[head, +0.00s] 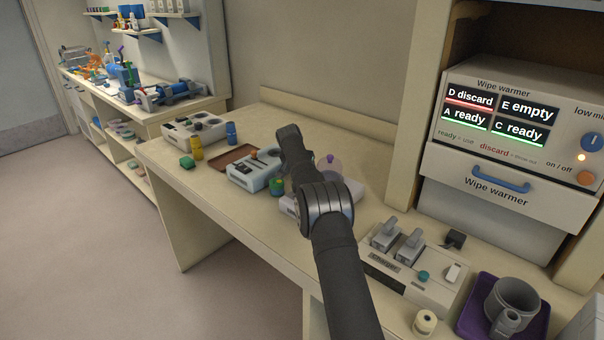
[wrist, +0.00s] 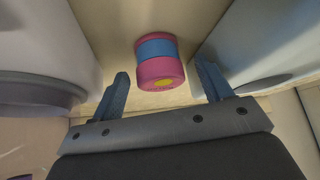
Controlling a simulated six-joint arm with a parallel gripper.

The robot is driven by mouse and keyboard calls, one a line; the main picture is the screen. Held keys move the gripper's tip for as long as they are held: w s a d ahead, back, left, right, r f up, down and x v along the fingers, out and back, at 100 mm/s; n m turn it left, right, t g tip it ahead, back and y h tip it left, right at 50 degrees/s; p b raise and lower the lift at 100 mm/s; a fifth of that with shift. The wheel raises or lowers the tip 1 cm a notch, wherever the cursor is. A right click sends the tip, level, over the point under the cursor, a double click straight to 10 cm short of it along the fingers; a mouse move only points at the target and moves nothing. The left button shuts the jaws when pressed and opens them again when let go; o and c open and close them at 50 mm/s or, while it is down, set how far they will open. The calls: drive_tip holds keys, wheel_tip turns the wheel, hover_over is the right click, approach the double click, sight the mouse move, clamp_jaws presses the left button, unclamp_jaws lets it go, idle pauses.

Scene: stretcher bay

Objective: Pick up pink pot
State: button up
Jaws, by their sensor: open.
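The pink pot (wrist: 160,72) is a small pink cylinder with a blue band around its middle and a yellow spot on its near end. In the wrist view it is on a narrow cream surface between two pale housings. My gripper (wrist: 161,68) is open, one blue finger on each side of the pot in the picture. The fingers look apart from it, with the pot a little beyond the tips. In the head view my arm covers this area, and I cannot make out the pot or the fingers.
Pale device housings (wrist: 258,45) flank the pot closely. On the counter, a light blue device (head: 250,172) and a green pot (head: 277,187) stand left of my arm.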

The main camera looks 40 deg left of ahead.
drive_tip(key=c, duration=1.1)
drive_tip(key=shift+r, duration=0.1)
